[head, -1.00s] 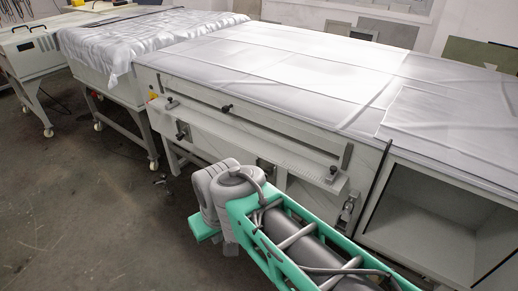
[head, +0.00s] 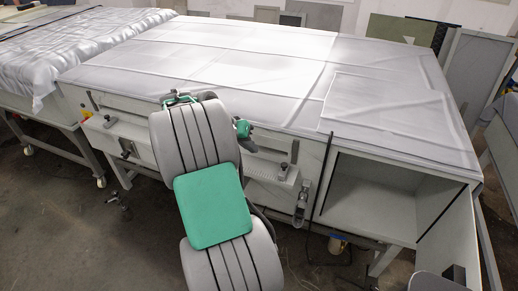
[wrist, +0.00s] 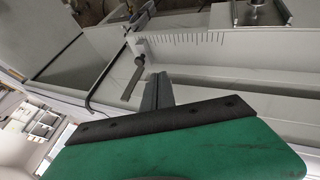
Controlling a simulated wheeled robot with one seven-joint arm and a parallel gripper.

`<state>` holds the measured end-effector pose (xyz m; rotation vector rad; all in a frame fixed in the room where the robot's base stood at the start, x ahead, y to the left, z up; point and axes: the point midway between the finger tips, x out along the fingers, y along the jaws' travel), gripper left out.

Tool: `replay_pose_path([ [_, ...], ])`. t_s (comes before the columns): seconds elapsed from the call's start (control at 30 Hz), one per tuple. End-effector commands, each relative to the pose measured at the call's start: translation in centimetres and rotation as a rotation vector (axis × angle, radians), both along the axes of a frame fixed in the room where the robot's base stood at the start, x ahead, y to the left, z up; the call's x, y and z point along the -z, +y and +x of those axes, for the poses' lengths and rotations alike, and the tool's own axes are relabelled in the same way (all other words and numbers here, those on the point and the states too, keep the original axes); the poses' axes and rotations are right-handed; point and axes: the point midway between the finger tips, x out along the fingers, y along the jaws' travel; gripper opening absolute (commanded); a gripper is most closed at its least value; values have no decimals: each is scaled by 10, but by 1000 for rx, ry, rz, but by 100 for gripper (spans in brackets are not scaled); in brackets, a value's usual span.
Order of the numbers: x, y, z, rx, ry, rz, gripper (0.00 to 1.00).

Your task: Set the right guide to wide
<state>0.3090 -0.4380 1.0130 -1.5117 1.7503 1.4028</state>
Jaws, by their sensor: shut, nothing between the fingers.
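The right guide (head: 283,170) shows in the head view as a small dark knob on the white ledge along the machine's front, right of my arm. In the wrist view, a dark lever with a round knob (wrist: 139,62) stands by a ruled scale (wrist: 185,38); it looks like the same guide. My gripper (wrist: 157,84) is shut and empty, its grey fingers together. Its tips appear just beside the lever in the picture; I cannot tell whether they touch it. In the head view my arm hides the middle of the ledge and most of the gripper.
The plate processor's wide top (head: 240,65) is covered with pale sheeting. An open compartment (head: 370,200) is at its right, with a side panel (head: 460,235) beyond. Another dark knob (head: 108,121) is on the ledge's left part.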

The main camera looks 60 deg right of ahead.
Motion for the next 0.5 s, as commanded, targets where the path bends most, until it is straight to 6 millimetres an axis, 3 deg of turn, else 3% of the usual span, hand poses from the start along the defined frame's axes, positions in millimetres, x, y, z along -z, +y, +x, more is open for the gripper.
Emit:
replay_pose_path([
  [0.37,66,-37,-25,-1,2,4,0],
  [0.5,70,-45,-46,-2,-2,2,0],
])
